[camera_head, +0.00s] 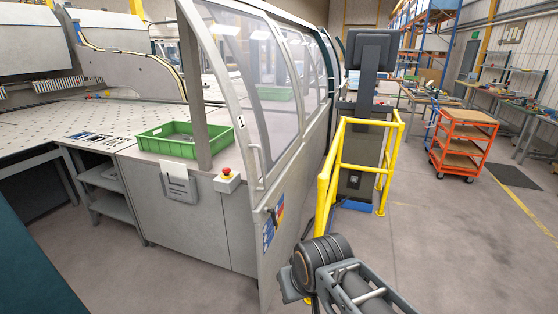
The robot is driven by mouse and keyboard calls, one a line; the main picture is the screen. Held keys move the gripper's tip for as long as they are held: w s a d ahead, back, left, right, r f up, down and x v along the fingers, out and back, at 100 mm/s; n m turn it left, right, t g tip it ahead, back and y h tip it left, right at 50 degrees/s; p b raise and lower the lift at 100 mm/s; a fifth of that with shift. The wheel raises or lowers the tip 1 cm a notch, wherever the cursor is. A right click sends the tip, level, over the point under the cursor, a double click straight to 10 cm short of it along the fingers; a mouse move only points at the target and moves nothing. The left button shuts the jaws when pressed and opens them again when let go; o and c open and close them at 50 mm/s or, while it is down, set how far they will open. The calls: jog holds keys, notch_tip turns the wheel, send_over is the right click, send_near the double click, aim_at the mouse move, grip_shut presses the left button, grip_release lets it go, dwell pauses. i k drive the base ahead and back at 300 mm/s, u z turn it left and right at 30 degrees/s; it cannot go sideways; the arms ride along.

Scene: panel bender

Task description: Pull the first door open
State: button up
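The first door (252,150) is a tall light-grey framed panel with a clear curved window, marked with a "1" near its left edge. A slim pale handle (257,164) is on its frame below the number. I cannot tell whether the door stands slightly open. My arm (322,260) rises from the bottom, right of the door's lower part, and looks apart from the handle. My gripper does not show; only dark and grey arm links are visible.
A yellow guard rail (323,196) surrounds a dark control console (366,60) right of the door. A green crate (172,142) and a red stop button (227,171) are at left. An orange cart (462,143) stands further right. Open floor lies at lower right.

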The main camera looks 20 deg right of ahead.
aim_at(281, 190)
jog(key=z, duration=0.25)
jog(key=i, duration=1.15)
jog(key=u, duration=0.55)
